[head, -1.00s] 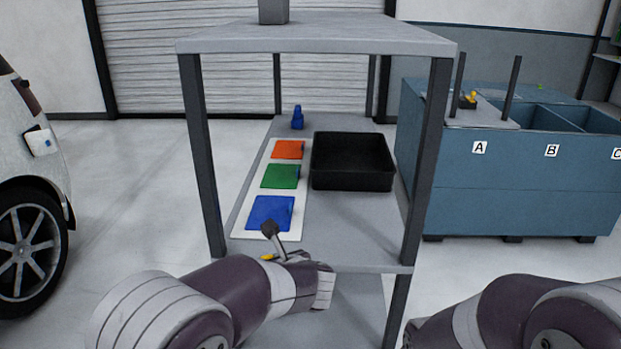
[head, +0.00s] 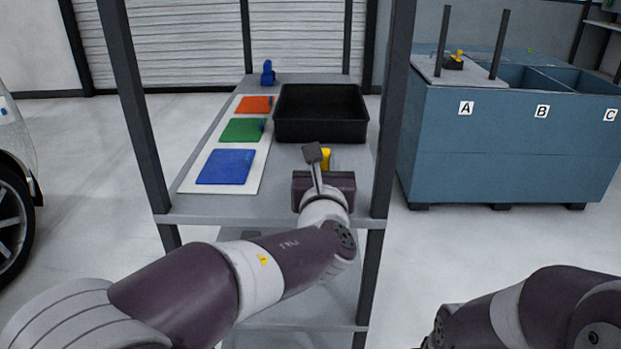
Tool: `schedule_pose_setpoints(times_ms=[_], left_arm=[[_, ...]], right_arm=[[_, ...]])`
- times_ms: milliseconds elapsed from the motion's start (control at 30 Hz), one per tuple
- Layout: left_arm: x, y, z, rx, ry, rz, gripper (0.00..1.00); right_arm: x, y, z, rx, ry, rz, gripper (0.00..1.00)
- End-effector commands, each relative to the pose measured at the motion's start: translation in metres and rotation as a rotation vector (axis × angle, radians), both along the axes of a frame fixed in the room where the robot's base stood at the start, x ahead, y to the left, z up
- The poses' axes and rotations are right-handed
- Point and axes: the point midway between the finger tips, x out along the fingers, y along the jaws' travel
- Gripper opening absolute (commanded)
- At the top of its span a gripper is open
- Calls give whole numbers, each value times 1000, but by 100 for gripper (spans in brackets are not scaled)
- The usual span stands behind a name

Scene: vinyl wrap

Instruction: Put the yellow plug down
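The yellow plug (head: 326,158) shows as a small upright yellow shape over the shelf, just in front of the black tray. My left gripper (head: 317,160) reaches over the shelf's front right part, with one dark finger beside the plug's left side. It appears shut on the plug; the other finger is hidden. I cannot tell whether the plug touches the shelf. My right arm shows at the lower right, but its gripper is out of view.
A white board (head: 187,187) holds blue (head: 225,167), green (head: 242,130) and orange (head: 254,104) pieces. The black tray (head: 320,130) stands behind my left gripper. A blue object (head: 268,74) stands at the back. Shelf posts flank the arm. A blue bin unit (head: 510,150) stands right.

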Motion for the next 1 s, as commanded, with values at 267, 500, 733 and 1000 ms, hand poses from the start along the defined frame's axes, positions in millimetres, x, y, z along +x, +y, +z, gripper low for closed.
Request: schedule_pose_setpoints(times_ms=[267,500,733,1000], left_arm=[[31,24,-27,-1,1,1,0],[31,23,-65,-2,2,-1,0],[31,23,-64,-2,1,-1,0],[31,23,-65,-2,1,-1,52]], right_arm=[[0,0,-13,0,0,0,52],[0,0,-25,0,0,0,52],[0,0,-23,0,0,0,52],[0,0,-25,0,0,0,52]])
